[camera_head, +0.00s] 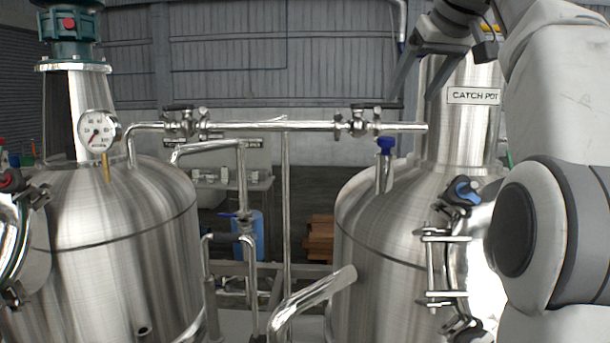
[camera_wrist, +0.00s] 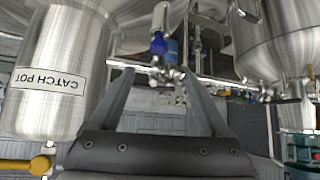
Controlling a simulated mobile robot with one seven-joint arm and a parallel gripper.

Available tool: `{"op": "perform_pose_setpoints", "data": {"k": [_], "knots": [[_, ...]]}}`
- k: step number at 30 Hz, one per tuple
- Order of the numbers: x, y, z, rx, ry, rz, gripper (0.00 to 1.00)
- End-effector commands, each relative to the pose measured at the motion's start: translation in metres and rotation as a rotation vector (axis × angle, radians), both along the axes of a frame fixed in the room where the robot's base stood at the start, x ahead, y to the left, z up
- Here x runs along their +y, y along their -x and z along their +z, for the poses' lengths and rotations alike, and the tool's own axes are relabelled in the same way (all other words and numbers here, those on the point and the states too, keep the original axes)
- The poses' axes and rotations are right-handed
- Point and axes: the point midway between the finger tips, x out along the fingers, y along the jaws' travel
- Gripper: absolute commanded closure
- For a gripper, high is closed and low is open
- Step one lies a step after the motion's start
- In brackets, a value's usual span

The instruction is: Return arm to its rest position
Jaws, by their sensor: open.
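My gripper (camera_head: 410,92) is at the upper right of the head view, in front of and just left of the steel column labelled "CATCH POT" (camera_head: 474,128). Its two dark fingers point down and are spread apart with nothing between them. In the wrist view my gripper (camera_wrist: 157,73) shows the same wide gap, and the catch pot (camera_wrist: 50,105) stands upside down at the left. My white arm fills the right side of the head view, bent, and hides part of the right tank (camera_head: 385,225).
The left tank (camera_head: 120,215) carries a gauge (camera_head: 98,131) and a green motor (camera_head: 68,30). A horizontal pipe (camera_head: 285,126) with valves joins the left tank to the catch pot. A blue-capped valve (camera_head: 386,146) rises below my gripper. Open air lies above the pipe.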

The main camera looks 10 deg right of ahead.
Motion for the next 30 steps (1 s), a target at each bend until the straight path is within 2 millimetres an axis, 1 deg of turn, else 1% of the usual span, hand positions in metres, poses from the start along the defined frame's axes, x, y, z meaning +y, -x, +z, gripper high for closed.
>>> {"op": "perform_pose_setpoints", "data": {"k": [2,5,9,14,17,18,23,29,30], "knots": [[0.008,0.002,-0.005,0.009,-0.004,-0.001,0.2],[0.024,0.007,-0.018,0.031,-0.014,-0.004,0.2],[0.049,0.019,-0.044,0.067,-0.027,-0.013,0.2],[0.073,0.04,-0.081,0.107,-0.037,-0.027,0.2],[0.086,0.056,-0.106,0.129,-0.037,-0.035,0.2],[0.091,0.064,-0.118,0.139,-0.039,-0.039,0.2],[0.105,0.097,-0.165,0.173,-0.034,-0.051,0.2],[0.116,0.146,-0.233,0.213,-0.021,-0.065,0.2],[0.118,0.156,-0.248,0.22,-0.017,-0.066,0.2]]}}
